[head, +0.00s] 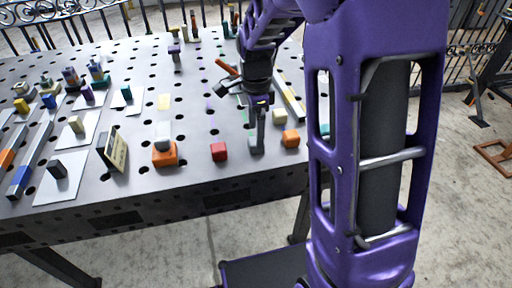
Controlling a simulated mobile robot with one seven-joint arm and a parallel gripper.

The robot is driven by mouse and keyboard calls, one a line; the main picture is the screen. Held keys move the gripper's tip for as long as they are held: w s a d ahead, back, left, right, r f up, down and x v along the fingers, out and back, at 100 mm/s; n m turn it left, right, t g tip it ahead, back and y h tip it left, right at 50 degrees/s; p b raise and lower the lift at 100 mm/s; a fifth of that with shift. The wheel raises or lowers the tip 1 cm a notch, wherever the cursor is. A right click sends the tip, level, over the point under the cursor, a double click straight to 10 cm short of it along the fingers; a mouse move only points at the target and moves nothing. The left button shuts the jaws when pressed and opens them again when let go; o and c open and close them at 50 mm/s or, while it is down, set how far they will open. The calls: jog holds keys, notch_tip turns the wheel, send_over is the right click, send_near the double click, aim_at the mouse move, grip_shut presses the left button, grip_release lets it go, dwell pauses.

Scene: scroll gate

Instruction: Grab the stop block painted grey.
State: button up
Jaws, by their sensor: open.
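My gripper (258,142) points straight down at the table's near right part, with its fingertips low by the tabletop. It is open. A small greyish block (254,148) shows at the fingertips, mostly hidden by them; I cannot tell whether it sits between the fingers or beside them.
A red block (219,152) stands just left of my gripper; an orange block (291,139) and a cream block (279,117) stand to its right. A small upright sign (114,150) is farther left. The perforated metal table (200,182) has bare room along its front edge.

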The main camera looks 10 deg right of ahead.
aim_at(256, 149)
notch_tip(256, 149, down, 4)
jog(key=shift+s+b, duration=0.1)
jog(key=shift+b, duration=0.25)
grip_shut()
